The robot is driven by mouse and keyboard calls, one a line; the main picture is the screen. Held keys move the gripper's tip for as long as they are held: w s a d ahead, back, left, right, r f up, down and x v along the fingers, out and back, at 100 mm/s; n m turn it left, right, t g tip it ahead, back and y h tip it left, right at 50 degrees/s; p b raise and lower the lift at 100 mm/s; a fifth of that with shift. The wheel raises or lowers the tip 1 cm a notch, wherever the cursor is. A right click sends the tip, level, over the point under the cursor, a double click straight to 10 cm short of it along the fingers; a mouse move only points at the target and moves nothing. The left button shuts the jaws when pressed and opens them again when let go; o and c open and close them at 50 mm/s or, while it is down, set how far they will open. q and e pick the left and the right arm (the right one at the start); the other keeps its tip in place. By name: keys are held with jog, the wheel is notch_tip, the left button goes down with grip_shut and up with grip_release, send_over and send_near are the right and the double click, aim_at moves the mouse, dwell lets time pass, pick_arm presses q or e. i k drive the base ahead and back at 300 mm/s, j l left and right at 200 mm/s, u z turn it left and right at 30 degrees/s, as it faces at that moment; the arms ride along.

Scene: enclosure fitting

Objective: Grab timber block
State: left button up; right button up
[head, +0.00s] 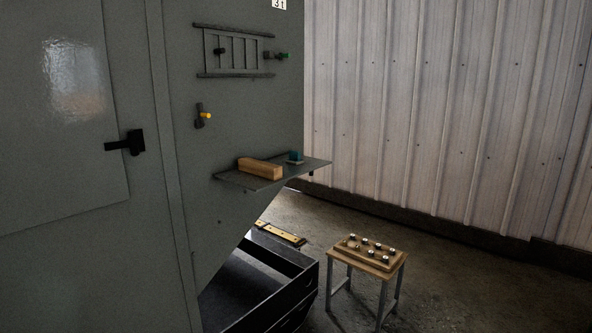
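The timber block (260,169) is a light brown rectangular bar. It lies flat on a grey shelf (238,182) fixed to the side of the large grey-green cabinet, towards the shelf's left part. Its top and long front face are in plain sight. Neither of my grippers shows in the head view, and nothing touches the block from above.
A small teal item (295,156) sits right of the block on the shelf. Below are an open dark drawer (262,290) and a small table (340,259) with a wooden board of several knobs. A black handle (136,142) juts from the cabinet door.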

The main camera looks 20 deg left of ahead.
aim_at(269, 171)
jog(key=i+l+u, duration=0.1)
jog(key=i+u, duration=0.15)
jog(key=i, duration=0.3)
jog(key=i+l+u, duration=0.2)
jog(key=i, duration=0.3)
jog(key=i+l+u, duration=0.25)
jog(key=i, duration=0.25)
jog(key=i+l+u, duration=0.2)
jog(key=u, duration=0.2)
jog(key=i+l+u, duration=0.25)
jog(key=u, duration=0.2)
jog(key=i+l+u, duration=0.25)
jog(key=u, duration=0.15)
jog(key=i+l+u, duration=0.1)
jog(key=l+u, duration=0.75)
jog(key=i+l, duration=0.05)
jog(key=l, duration=0.05)
